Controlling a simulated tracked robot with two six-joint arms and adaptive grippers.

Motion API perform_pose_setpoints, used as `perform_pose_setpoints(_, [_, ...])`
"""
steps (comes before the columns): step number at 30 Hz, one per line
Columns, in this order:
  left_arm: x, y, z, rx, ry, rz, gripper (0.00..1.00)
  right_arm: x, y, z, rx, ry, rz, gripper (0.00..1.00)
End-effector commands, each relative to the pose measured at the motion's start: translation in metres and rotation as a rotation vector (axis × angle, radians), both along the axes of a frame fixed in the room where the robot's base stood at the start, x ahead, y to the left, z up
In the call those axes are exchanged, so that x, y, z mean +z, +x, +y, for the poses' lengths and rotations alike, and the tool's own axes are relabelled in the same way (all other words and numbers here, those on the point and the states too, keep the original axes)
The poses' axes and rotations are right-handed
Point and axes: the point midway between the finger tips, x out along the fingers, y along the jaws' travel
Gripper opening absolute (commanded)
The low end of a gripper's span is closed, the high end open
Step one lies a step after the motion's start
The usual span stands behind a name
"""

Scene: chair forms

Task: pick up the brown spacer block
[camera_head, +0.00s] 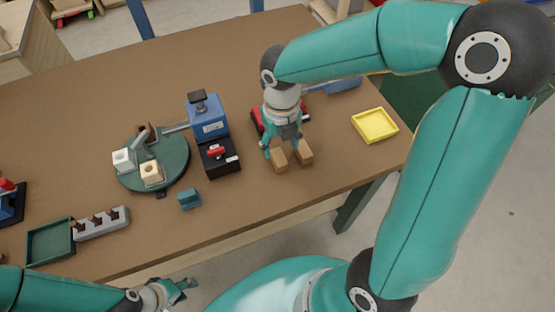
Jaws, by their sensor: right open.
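Two small brown blocks stand side by side on the table, a left one (279,161) and a right one (304,152). I cannot tell which one is the spacer block. My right gripper (282,149) points down at them, open. One finger is at the left side of the left block and the other is near the gap between the blocks. Whether the fingers touch either block cannot be told. My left gripper (180,290) is low in the picture, off the table's front edge, and holds nothing that I can see.
A blue and black device (209,126) and a green round plate (177,172) with pale blocks stand to the left. A teal block (189,199), a grey rack (101,224) and a green tray (51,258) are nearer the front. A yellow tray (389,129) sits at right.

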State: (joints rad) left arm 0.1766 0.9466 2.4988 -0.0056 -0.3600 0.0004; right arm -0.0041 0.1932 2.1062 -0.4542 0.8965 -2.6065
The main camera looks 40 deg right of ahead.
Motion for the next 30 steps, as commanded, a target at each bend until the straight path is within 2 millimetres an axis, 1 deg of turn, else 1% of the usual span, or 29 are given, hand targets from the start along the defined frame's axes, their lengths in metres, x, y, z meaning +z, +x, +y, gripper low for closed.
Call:
perform_pose_setpoints(5, [-0.001, 0.000, 0.000, 0.000, 0.000, 0.000, 0.40, -0.013, -0.001, 0.001, 0.001, -0.001, 0.003, 0.60])
perform_pose_setpoints(10, [-0.003, 0.000, 0.000, 0.000, 0.000, 0.000, 0.40, -0.039, -0.001, 0.005, 0.001, -0.001, 0.005, 0.60])
perform_pose_setpoints(13, [-0.005, 0.000, 0.000, 0.000, 0.000, 0.000, 0.40, -0.049, 0.000, 0.005, -0.002, 0.000, 0.003, 0.60])
perform_pose_setpoints(16, [-0.005, 0.000, 0.000, 0.000, 0.000, 0.000, 0.40, -0.053, 0.000, 0.005, -0.001, 0.000, 0.000, 0.60])
perform_pose_setpoints(22, [-0.005, 0.000, 0.000, 0.000, 0.000, 0.000, 0.40, -0.053, 0.000, 0.005, -0.002, 0.000, 0.000, 0.60])
perform_pose_setpoints(29, [-0.005, 0.000, 0.000, 0.000, 0.000, 0.000, 0.40, -0.053, 0.000, 0.005, -0.002, 0.000, 0.000, 0.22])
perform_pose_setpoints(30, [-0.005, 0.000, 0.000, 0.000, 0.000, 0.000, 0.40, -0.053, 0.000, 0.005, -0.002, 0.000, 0.000, 0.15])
